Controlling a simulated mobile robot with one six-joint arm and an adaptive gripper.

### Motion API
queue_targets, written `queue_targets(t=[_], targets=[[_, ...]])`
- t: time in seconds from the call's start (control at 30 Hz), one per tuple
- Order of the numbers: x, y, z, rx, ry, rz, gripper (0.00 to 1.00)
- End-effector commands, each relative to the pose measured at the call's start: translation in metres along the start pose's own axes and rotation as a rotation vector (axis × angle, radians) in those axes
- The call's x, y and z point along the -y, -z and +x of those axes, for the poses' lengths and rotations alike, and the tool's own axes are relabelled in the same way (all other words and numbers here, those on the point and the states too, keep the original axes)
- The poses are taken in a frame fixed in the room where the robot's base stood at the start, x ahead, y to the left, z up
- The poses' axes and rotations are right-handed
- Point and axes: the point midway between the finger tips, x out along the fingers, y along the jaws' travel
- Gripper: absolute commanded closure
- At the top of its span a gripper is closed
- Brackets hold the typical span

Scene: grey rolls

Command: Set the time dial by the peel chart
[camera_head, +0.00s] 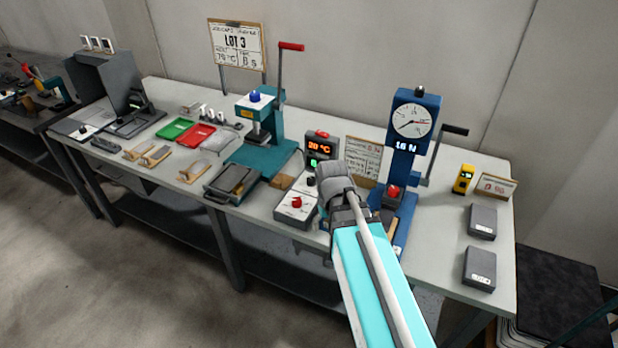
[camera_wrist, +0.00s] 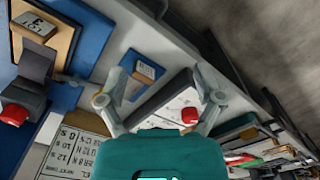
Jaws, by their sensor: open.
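A grey box with a white marked face and a red knob (camera_head: 296,202) stands near the bench's front edge and looks like the time dial. In the wrist view the white face (camera_wrist: 172,107) lies partly between and beyond my fingers; its setting is too small to read. The peel chart (camera_head: 364,158) leans behind my gripper; it also shows in the wrist view (camera_wrist: 75,150), only partly legible. My gripper (camera_wrist: 160,95) is open and empty above the bench. In the head view my wrist is beside the box, and the fingers are hidden.
A blue peel tester (camera_head: 413,115) reading 1.6 N stands right of my arm. A display unit (camera_head: 321,150) reads 20 °C. A teal press (camera_head: 255,120) with a red-handled lever stands left, before the LOT 3 board (camera_head: 237,44). Grey boxes (camera_head: 482,222) lie at the right.

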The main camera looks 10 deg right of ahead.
Motion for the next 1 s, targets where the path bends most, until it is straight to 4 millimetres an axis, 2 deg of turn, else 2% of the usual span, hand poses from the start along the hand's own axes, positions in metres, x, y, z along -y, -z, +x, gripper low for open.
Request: queue_targets(t=[0.03,0.17,0.5,0.6,0.8,1.0], targets=[[-0.003,0.02,-0.009,0.0,0.0,-0.025,0.15],[-0.006,0.062,-0.023,0.0,0.0,-0.117,0.15],[-0.015,0.184,-0.064,-0.001,0.0,-0.403,0.15],[-0.017,0.214,-0.072,-0.001,0.001,-0.475,0.15],[-0.02,0.249,-0.083,-0.001,0.001,-0.571,0.15],[-0.02,0.258,-0.084,-0.001,0.0,-0.602,0.15]])
